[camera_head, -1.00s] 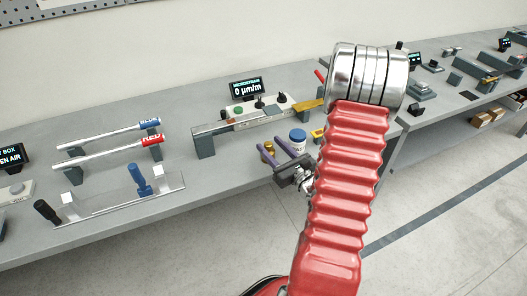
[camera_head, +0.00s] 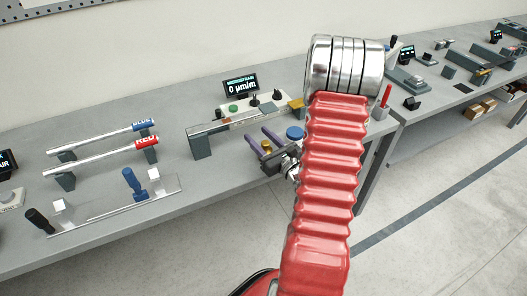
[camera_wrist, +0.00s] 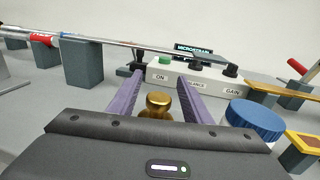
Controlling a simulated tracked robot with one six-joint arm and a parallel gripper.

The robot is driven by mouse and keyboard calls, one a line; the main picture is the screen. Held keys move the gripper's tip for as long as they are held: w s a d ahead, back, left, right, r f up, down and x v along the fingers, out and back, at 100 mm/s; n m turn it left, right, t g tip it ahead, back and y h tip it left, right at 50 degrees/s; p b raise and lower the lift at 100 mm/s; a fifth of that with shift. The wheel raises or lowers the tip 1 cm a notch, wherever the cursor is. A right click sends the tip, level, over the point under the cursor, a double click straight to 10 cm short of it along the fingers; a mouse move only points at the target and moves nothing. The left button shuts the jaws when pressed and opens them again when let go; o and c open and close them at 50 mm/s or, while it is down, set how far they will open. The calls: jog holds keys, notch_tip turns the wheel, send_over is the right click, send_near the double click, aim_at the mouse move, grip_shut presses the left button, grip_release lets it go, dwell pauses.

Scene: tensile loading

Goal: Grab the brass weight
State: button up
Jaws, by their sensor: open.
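The brass weight (camera_wrist: 158,105) is a small gold knobbed cylinder. In the wrist view it stands between the two purple fingers of my gripper (camera_wrist: 153,88), its lower part hidden by the gripper body. In the head view the brass weight (camera_head: 266,146) shows as a small gold spot between the fingers. My gripper (camera_head: 262,136) is open there, low over the front part of the bench. I cannot tell whether either finger touches the weight.
A blue-lidded jar (camera_wrist: 254,122) stands close to the right finger. Behind are a control box (camera_wrist: 195,76) and a beam on grey blocks (camera_wrist: 88,62). A yellow-framed item (camera_wrist: 304,146) lies at right. Blue and red rods (camera_head: 100,147) lie left on the bench (camera_head: 215,185).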

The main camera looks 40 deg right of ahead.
jog(key=shift+a, duration=0.1)
jog(key=shift+c, duration=0.3)
grip_shut()
dwell(0.4)
